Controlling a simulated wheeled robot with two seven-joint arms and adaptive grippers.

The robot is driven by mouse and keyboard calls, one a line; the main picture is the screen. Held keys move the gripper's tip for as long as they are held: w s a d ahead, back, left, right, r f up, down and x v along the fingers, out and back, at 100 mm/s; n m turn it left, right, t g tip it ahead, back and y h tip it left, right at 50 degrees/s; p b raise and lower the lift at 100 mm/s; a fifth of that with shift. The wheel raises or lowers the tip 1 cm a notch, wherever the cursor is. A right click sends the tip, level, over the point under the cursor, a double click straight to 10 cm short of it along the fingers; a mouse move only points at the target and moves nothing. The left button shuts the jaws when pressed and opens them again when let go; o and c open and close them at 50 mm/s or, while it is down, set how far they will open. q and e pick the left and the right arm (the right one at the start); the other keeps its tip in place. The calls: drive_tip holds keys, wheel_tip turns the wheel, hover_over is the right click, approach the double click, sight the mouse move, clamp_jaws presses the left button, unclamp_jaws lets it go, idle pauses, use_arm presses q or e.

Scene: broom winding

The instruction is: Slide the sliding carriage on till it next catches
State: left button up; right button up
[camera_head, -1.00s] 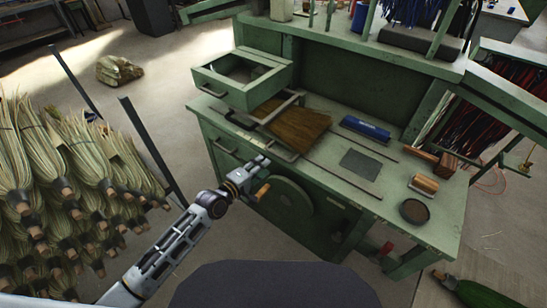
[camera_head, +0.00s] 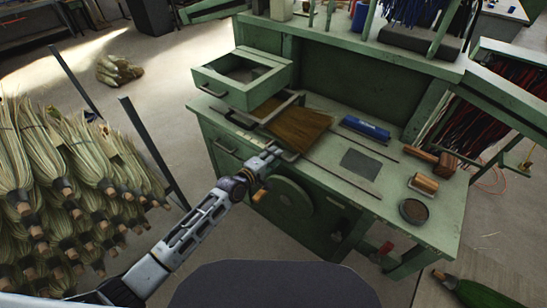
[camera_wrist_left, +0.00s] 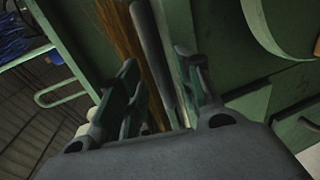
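The sliding carriage (camera_head: 293,101) is a dark metal frame on the green bench top, around the straw broom head (camera_head: 299,128). Its U-shaped grey handle (camera_head: 290,157) is at the bench's front edge. My left gripper (camera_head: 273,150) is at the handle's left part. In the left wrist view its two fingers (camera_wrist_left: 162,80) stand apart, with a grey round bar (camera_wrist_left: 151,45) between them, seemingly the handle. I cannot tell whether the fingers touch it. Straw shows beside the bar. My right gripper is out of view.
A green drawer box (camera_head: 243,77) stands at the bench's left end. A blue brush (camera_head: 366,128), a dark flat plate (camera_head: 361,162), wooden blocks (camera_head: 425,184) and a round dish (camera_head: 414,211) lie to the right. A rack of brooms (camera_head: 75,200) stands left.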

use_arm(q)
drive_tip(key=shift+w+d, duration=0.1)
drive_tip(key=shift+c, duration=0.3)
clamp_jaws()
